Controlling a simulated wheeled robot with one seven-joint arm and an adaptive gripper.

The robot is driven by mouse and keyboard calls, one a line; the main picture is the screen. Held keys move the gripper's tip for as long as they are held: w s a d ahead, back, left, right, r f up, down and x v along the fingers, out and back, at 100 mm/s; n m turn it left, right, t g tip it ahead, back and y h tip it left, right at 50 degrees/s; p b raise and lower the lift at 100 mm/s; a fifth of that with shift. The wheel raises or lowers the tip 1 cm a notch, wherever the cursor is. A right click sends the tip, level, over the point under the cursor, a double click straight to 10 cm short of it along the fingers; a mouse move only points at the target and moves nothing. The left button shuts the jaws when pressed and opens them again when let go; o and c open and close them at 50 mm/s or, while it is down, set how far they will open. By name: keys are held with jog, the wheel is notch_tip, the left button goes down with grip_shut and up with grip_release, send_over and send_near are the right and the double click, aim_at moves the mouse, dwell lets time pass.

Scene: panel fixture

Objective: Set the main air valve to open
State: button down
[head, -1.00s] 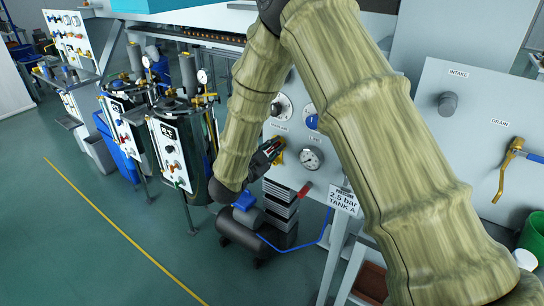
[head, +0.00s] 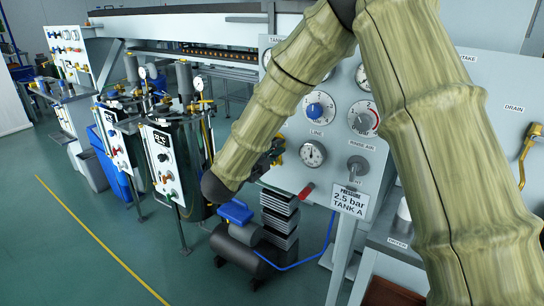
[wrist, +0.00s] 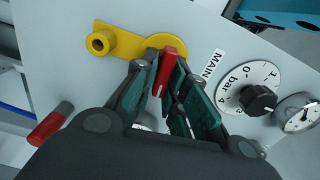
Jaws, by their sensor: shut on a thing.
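The main air valve is a red handle (wrist: 167,72) on a round yellow body, beside a label starting "MAIN" in the wrist view. A yellow arm with a round open end (wrist: 101,42) reaches left from that body. My gripper (wrist: 160,97) is shut on the red handle, with its dark green finger pads on either side. In the head view my gripper (head: 274,157) is at the left part of the grey panel, next to yellow metal. My forearm hides part of the panel there, and the handle's exact angle is unclear in that view.
A second red-tipped lever (wrist: 50,123) is at the left in the wrist view; a red grip (head: 305,192) shows low on the panel. A dial knob (wrist: 257,100) and gauge (wrist: 301,117) sit right of my fingers. A pressure sign (head: 349,202) hangs below the panel.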

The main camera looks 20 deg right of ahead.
jog(key=shift+d+f+m+b, duration=0.1)
jog(key=shift+f+m+b, duration=0.05)
jog(key=shift+m+b, duration=0.35)
jog(key=c, duration=1.5)
grip_release()
jog(key=shift+s+d, duration=0.1)
jog(key=v, duration=1.2)
